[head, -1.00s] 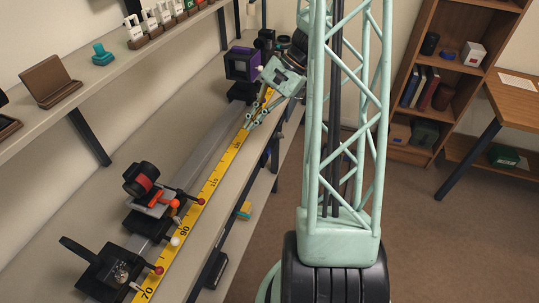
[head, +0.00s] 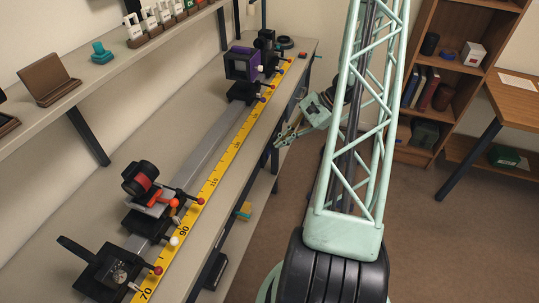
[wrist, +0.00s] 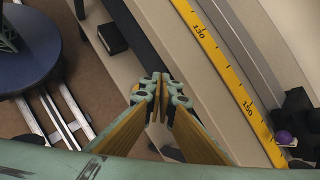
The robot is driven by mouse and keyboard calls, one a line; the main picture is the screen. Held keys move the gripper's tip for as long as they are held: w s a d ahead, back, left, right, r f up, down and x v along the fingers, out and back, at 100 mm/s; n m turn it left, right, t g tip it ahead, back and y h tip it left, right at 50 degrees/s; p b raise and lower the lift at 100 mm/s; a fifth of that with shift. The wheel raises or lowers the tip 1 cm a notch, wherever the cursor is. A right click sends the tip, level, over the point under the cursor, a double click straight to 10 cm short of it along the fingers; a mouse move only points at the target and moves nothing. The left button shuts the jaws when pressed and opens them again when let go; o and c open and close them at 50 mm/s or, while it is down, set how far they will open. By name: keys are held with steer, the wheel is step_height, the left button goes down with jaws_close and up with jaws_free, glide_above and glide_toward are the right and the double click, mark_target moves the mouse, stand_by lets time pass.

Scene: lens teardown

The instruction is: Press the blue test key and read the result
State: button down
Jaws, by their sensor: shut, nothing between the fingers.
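I cannot pick out a blue test key in either view. My gripper (head: 281,142) is shut and empty, out past the front edge of the bench in the head view. In the wrist view its fingertips (wrist: 160,88) meet beside the bench front. The bench (head: 125,195) carries a grey optical rail (head: 208,150) with a yellow scale (head: 213,178) along it. A purple-framed black unit (head: 240,65) stands at the rail's far end. A black and red lens holder (head: 141,181) sits on a nearer carriage.
A yellow and teal item (head: 244,210) and a black box (head: 214,270) sit below the bench top; a black box (wrist: 112,38) shows in the wrist view. A bookcase (head: 455,95) stands at the back right. The floor (head: 440,240) is open.

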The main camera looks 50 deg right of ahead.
mark_target(269, 153)
steer(key=s+d+f+m+t, duration=0.1)
steer(key=s+d+f+m, duration=0.2)
steer(key=f, duration=0.7)
steer(key=s+d, duration=0.2)
steer(key=s, duration=0.1)
steer(key=shift+f+h+b, duration=0.3)
steer(key=shift+f+h, duration=0.05)
steer(key=shift+h, duration=0.05)
steer(key=w+a, duration=0.2)
steer(key=w, duration=0.6)
steer(key=shift+a+b, duration=0.3)
steer(key=shift+w+a+b, duration=0.25)
steer(key=shift+w+b, duration=0.25)
steer(key=shift+w, duration=0.4)
stand_by(2.5)
steer(key=shift+s, duration=0.2)
steer(key=shift+s+d, duration=0.25)
steer(key=shift+s, duration=0.35)
steer(key=shift+s, duration=0.15)
stand_by(0.4)
